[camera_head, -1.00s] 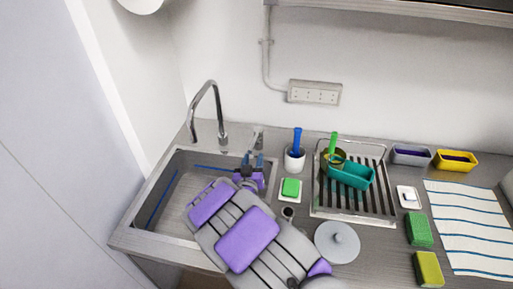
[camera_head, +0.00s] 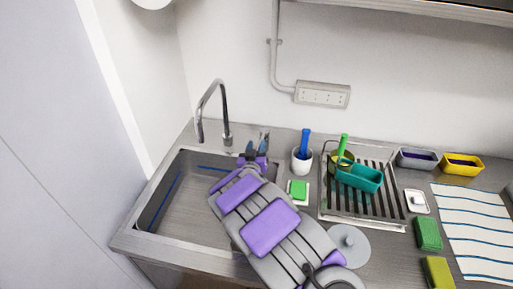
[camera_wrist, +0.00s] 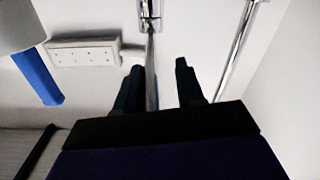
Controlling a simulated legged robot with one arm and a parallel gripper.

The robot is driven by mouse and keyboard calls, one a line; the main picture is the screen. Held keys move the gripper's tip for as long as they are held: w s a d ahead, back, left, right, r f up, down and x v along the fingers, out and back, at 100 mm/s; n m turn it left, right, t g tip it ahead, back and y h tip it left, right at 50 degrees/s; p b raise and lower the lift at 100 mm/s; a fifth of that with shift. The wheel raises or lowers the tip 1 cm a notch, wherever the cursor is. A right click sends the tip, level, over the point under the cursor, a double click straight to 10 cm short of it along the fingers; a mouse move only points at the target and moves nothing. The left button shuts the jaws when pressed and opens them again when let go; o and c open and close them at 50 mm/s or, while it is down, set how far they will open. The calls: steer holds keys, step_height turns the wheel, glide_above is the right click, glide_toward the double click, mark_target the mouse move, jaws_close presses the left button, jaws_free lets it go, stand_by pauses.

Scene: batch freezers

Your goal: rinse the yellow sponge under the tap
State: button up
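The yellow sponge (camera_head: 438,271) lies on the counter at the lower right, partly cut by the frame edge. The chrome tap (camera_head: 213,108) arches over the left part of the sink (camera_head: 190,205); no water shows. My gripper (camera_head: 254,148) is at the sink's back edge, right of the tap's base. In the wrist view, my gripper (camera_wrist: 158,88) has its fingers apart, with a thin chrome lever (camera_wrist: 151,65) showing between them. I cannot tell whether they touch it. The tap's pipe (camera_wrist: 238,40) stands to the right there.
A white cup with a blue brush (camera_head: 303,145) stands close right of my gripper. A green sponge (camera_head: 428,233), a drying rack (camera_head: 389,222), a grey round lid (camera_head: 355,252) and a striped towel (camera_head: 470,205) fill the right counter. The sink basin looks empty.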

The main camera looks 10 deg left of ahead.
steer(key=shift+c, duration=0.7)
steer(key=shift+d+r, duration=0.1)
steer(key=shift+d, duration=0.6)
steer(key=c, duration=0.5)
steer(key=shift+s+a, duration=0.1)
steer(key=shift+a, duration=0.3)
jaws_close()
steer(key=shift+d, duration=0.15)
steer(key=shift+w+d+n+g+y, duration=0.2)
steer(key=shift+d+n+g+y, duration=0.2)
steer(key=shift+d+n+y, duration=1.05)
steer(key=shift+a+f+m+y, duration=0.2)
steer(key=shift+a+m+y, duration=0.05)
steer(key=shift+m, duration=0.1)
